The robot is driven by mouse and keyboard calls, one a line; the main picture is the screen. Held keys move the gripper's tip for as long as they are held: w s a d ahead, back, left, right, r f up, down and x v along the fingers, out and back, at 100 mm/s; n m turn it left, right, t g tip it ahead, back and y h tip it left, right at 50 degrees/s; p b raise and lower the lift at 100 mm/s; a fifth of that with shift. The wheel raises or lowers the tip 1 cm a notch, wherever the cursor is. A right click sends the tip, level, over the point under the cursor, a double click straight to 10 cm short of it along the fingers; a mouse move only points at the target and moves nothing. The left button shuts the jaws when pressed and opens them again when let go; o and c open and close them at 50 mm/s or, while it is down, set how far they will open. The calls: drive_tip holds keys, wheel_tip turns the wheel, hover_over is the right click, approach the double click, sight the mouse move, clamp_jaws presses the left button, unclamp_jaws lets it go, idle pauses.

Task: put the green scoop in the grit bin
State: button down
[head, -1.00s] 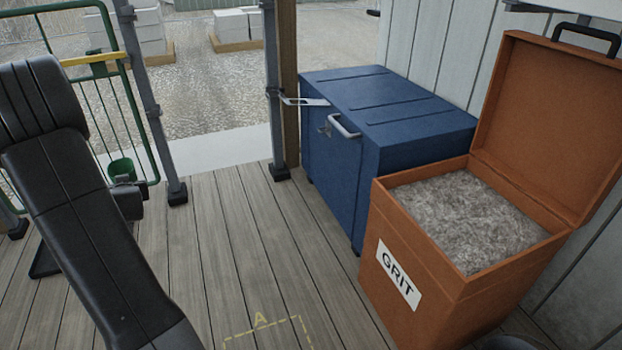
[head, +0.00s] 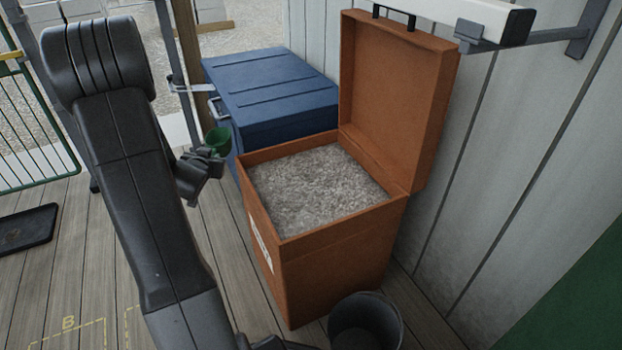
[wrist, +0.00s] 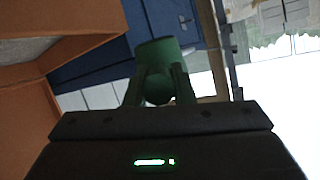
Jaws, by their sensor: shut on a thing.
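My gripper (head: 208,162) is shut on the green scoop (head: 218,139) and holds it in the air just left of the grit bin. The scoop also shows in the wrist view (wrist: 158,60), between the fingers. The grit bin (head: 335,260) is an orange box with its lid up, filled nearly to the rim with grey grit (head: 310,190). Its orange wall also shows at the left of the wrist view (wrist: 30,125). In the head view the scoop is beside the bin's back left corner, not over the grit.
A blue chest (head: 270,95) stands behind the bin. A dark bucket (head: 365,325) stands in front of it. A white rail-like thing (head: 470,15) on a wall bracket is above the lid. A black tray (head: 28,227) lies on the plank floor at left, near a green mesh gate (head: 35,130).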

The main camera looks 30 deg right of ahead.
drive_tip(key=s+d+m+h, duration=0.1)
drive_tip(key=s+d, duration=0.1)
drive_tip(key=s+d+r+m+g+h+p, duration=0.1)
drive_tip(key=s+d, duration=0.1)
drive_tip(key=d, duration=0.1)
drive_tip(key=s+d+m+g+h+p, duration=0.1)
drive_tip(key=s+d, duration=0.1)
drive_tip(key=d, duration=0.1)
drive_tip(key=shift+s+d+r, duration=0.1)
drive_tip(key=shift+d+r, duration=0.15)
drive_tip(key=shift+r, duration=0.1)
drive_tip(key=s+d+m+g+h+p, duration=0.3)
drive_tip(key=s+d+m+g, duration=0.15)
drive_tip(key=s+d, duration=0.45)
drive_tip(key=shift+m+g, duration=0.35)
drive_tip(key=f+b, duration=0.1)
drive_tip(key=s+f+b, duration=0.1)
drive_tip(key=f, duration=0.1)
drive_tip(key=s+f, duration=0.1)
drive_tip(key=f, duration=0.1)
drive_tip(key=shift+s+a+f+b, duration=0.1)
drive_tip(key=shift+a+b, duration=0.25)
drive_tip(key=shift+b, duration=0.05)
drive_tip(key=shift+f+b, duration=0.8)
drive_tip(key=shift+f, duration=1.3)
drive_tip(key=shift+f, duration=0.15)
drive_tip(key=c, duration=1.2)
unclamp_jaws()
drive_tip(key=shift+c, duration=0.2)
